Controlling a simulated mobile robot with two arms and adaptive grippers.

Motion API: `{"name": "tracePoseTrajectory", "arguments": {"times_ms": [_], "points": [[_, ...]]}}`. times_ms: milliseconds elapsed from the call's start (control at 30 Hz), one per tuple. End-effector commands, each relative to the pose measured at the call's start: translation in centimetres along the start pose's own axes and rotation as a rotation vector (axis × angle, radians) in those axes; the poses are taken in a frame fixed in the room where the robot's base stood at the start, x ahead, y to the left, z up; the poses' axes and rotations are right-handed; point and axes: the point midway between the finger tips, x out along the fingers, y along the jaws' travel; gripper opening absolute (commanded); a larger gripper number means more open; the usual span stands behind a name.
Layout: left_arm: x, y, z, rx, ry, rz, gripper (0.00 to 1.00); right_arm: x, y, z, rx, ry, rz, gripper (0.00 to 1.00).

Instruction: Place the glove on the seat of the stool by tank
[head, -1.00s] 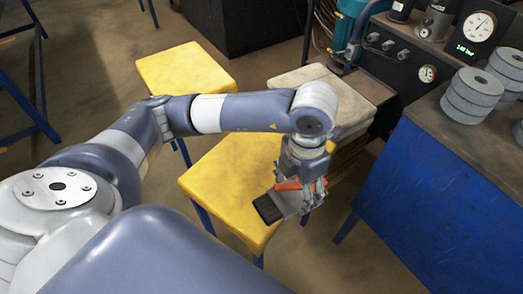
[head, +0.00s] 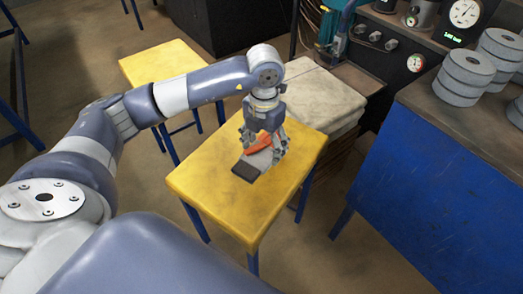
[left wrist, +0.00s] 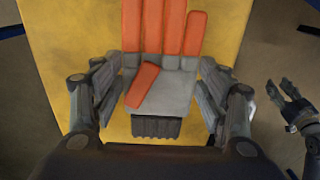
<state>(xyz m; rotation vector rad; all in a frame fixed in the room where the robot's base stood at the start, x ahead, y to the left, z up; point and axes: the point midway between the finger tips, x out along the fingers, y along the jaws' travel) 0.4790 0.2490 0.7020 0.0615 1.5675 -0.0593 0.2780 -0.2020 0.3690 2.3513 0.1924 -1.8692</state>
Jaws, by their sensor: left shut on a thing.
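The glove (head: 243,170), grey with orange fingers and a dark ribbed cuff, is over the yellow seat of the nearer stool (head: 215,190). My left gripper (head: 262,152) points down and is shut on the glove's palm. In the left wrist view the fingers of my left gripper (left wrist: 160,95) press both sides of the glove (left wrist: 160,92), with the yellow seat (left wrist: 90,50) beneath. I cannot tell whether the glove touches the seat. My right gripper (left wrist: 285,105) shows at the right of that view, empty with fingers apart. The teal tank (head: 335,22) stands at the back.
A second yellow stool (head: 160,62) stands behind, to the left. A pile of pale sacks (head: 322,92) is close behind the nearer stool. A blue bench (head: 425,185) with stacked grey discs (head: 466,75) is at the right. The front part of the nearer seat is clear.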

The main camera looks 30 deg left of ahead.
Motion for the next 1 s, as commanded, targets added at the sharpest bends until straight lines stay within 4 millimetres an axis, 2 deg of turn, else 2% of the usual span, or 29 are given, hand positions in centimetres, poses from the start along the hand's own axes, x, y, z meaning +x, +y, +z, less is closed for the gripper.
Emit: {"name": "tracePoseTrajectory", "arguments": {"times_ms": [167, 300, 467, 567, 900, 933, 1000], "points": [[0.2, 1.1, 0.7, 0.001, 0.0, 0.0, 0.46, -0.1, 0.0, -0.1, 0.0, 0.001, 0.0, 0.4], [1.8, 1.1, 0.5, 0.002, 0.003, -0.001, 0.46, -0.1, 0.0, 0.0, 0.0, -0.006, 0.0, 0.4], [3.6, 1.1, 0.6, 0.001, 0.001, -0.001, 0.46, -1.3, -0.1, -0.7, 0.001, 0.005, -0.001, 0.4], [3.6, 1.1, 0.6, 0.001, -0.001, 0.0, 0.46, -1.9, -0.1, -1.0, 0.002, 0.013, -0.001, 0.4], [3.9, 1.0, 0.6, 0.001, 0.0, 0.0, 0.46, -1.7, 0.1, -0.5, 0.003, -0.001, 0.001, 0.4], [3.9, 1.0, 0.6, 0.001, 0.0, 0.0, 0.7, -1.8, 0.1, -0.6, 0.003, 0.0, 0.001, 0.4], [3.9, 1.0, 0.6, 0.001, 0.0, 0.0, 0.86, -2.1, 0.1, -0.8, 0.003, 0.003, 0.002, 0.4]]}}
